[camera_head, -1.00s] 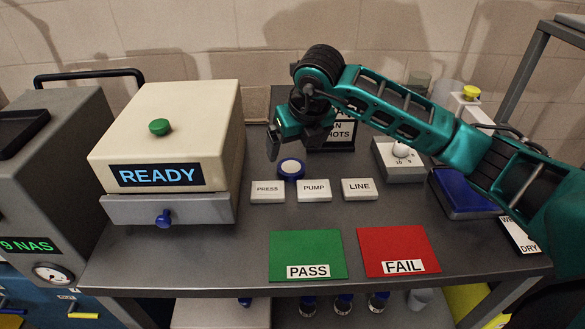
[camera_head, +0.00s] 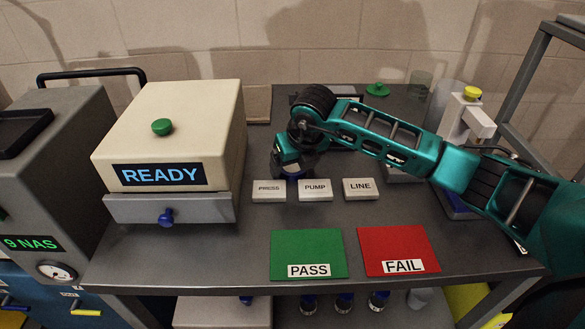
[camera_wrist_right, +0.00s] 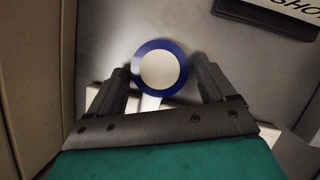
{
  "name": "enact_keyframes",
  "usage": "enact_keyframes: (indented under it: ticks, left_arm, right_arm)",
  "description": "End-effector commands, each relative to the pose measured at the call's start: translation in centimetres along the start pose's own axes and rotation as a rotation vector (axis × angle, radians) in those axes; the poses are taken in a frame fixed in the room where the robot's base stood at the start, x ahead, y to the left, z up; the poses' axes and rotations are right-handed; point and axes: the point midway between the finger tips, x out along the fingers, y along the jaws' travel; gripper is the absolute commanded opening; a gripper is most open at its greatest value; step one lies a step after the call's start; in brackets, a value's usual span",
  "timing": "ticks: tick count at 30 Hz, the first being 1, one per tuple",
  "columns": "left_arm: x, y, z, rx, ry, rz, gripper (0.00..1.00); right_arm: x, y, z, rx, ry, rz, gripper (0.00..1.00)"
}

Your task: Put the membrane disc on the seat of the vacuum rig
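A white round disc (camera_wrist_right: 159,68) with a blue rim lies on the grey bench; I take it for the membrane disc, and cannot tell if the blue rim is a separate holder. In the head view only a bit of its blue (camera_head: 294,177) shows under my right gripper (camera_head: 291,170). In the right wrist view the right gripper (camera_wrist_right: 163,88) is open, one finger on each side of the disc with gaps between. I cannot tell surely which device is the vacuum rig; a pale stand with a yellow knob (camera_head: 471,112) is at the back right. My left gripper is out of view.
PRESS (camera_head: 269,190), PUMP (camera_head: 315,190) and LINE (camera_head: 360,189) blocks stand just in front of the disc. A cream READY machine (camera_head: 165,135) is at left. Green PASS (camera_head: 308,252) and red FAIL (camera_head: 398,248) mats lie in front. A green object (camera_head: 377,89) is behind my arm.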

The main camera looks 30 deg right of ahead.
Motion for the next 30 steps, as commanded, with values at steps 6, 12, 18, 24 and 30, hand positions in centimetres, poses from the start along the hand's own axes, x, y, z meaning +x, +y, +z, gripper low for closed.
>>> enact_keyframes:
  ticks: [6,12,18,24,30]
  left_arm:
    - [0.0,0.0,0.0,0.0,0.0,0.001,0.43]
    - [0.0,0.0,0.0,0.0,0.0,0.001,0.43]
    - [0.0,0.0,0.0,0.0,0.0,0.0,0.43]
    - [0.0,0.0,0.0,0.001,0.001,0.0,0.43]
    - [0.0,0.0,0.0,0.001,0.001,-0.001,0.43]
  right_arm:
    - [0.0,0.0,0.0,0.0,0.0,0.0,0.62]
    - [0.0,0.0,0.0,0.0,0.0,0.0,0.43]
    - [-0.1,0.0,0.0,0.0,-0.001,0.0,0.32]
    - [-0.4,0.0,0.2,0.001,-0.002,0.0,0.32]
    - [-2.5,0.0,1.2,0.0,-0.006,0.001,0.32]
